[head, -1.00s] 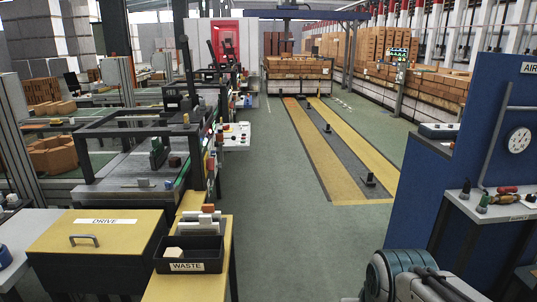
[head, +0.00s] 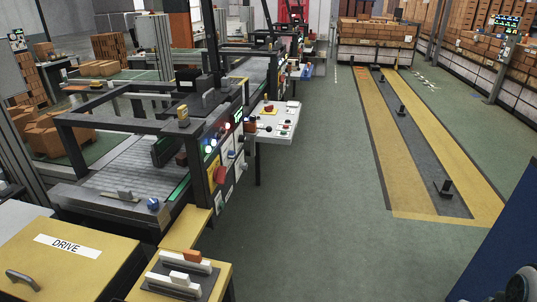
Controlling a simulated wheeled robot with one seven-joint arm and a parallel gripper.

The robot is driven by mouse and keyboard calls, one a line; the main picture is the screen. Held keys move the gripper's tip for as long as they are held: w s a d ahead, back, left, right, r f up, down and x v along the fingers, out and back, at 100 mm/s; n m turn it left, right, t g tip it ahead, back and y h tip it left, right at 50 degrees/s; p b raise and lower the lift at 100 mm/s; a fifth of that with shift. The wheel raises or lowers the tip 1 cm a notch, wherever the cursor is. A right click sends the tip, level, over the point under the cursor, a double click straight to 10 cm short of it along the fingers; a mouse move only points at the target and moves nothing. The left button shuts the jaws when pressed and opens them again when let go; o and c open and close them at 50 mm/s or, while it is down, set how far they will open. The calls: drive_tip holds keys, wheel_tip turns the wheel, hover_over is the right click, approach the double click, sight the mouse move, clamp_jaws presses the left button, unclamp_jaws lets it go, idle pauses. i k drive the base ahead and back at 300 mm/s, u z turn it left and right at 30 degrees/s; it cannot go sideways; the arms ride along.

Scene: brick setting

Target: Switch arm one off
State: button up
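Which control belongs to arm one cannot be read at this size. In the head view, a control panel (head: 222,170) on the side of the near machine carries a large red knob, lit white lamps, a small green display and several small controls. Beyond it, a pale console (head: 275,122) juts into the aisle with a red knob and several small buttons on top. Both look upright and untouched. My gripper is not in view.
A yellow DRIVE box (head: 68,258) and a yellow bench (head: 222,270) with a block tray stand at the near left. A blue board (head: 505,245) is at the lower right. The green floor (head: 320,200) between is clear; a yellow-edged track (head: 415,140) lies right of it.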

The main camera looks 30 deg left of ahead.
sight(219, 173)
drive_tip(key=u, duration=0.55)
drive_tip(key=i, duration=0.95)
drive_tip(key=u, duration=1.45)
drive_tip(key=i, duration=0.5)
drive_tip(key=u, duration=0.45)
